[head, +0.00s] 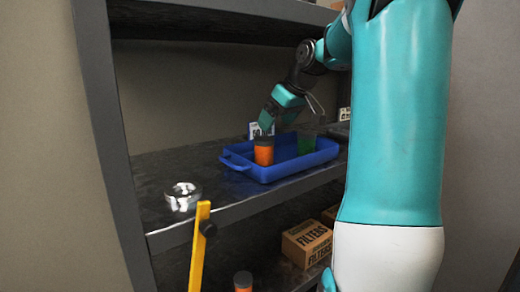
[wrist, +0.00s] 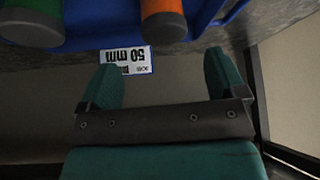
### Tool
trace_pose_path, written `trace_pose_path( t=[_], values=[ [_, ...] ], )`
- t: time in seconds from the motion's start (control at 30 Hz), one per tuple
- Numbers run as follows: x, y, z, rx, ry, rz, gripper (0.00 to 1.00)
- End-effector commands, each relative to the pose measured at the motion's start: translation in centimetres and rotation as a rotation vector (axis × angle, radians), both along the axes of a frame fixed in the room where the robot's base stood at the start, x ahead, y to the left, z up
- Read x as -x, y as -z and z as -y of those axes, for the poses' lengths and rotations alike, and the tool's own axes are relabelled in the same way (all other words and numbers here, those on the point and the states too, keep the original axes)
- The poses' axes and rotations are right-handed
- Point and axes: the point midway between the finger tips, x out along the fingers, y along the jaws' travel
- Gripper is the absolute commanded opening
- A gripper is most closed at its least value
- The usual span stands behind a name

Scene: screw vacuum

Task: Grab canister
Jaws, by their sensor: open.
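An orange canister with a dark lid (head: 264,152) stands upright at the left part of a blue tray (head: 290,170) on the shelf. A green container (head: 307,143) stands to its right in the tray. My gripper (head: 268,120) is open and empty, just above and behind the orange canister, its fingers pointing down. In the wrist view both fingers (wrist: 162,62) are spread apart with nothing between them. The orange canister (wrist: 164,14) shows at the top edge, beyond the fingertips, and the green container (wrist: 32,22) is at the top left. Both are cut off there.
A white "50 mm" box (wrist: 126,60) is behind the tray. A yellow bar (head: 198,250) rises in front. Filter boxes (head: 306,244) and another orange canister (head: 243,282) are lower down.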

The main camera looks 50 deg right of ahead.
Motion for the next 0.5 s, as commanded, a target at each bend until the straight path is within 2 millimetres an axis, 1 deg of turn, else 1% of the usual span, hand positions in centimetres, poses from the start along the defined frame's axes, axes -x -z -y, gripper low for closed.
trace_pose_path(
  t=[0.03,0.1,0.2,0.37,0.5],
  values=[
    [-0.6,1.1,-0.1,-0.006,-0.002,-0.003,0.9],
    [-1.2,2.1,-0.1,-0.004,-0.003,-0.004,0.9],
    [-1.9,3.0,-0.1,-0.005,-0.002,-0.003,0.9],
    [-2.5,3.9,-0.1,-0.004,-0.001,-0.002,0.9],
    [-3.8,5.6,-0.4,-0.006,-0.002,-0.006,0.9]
  ],
)
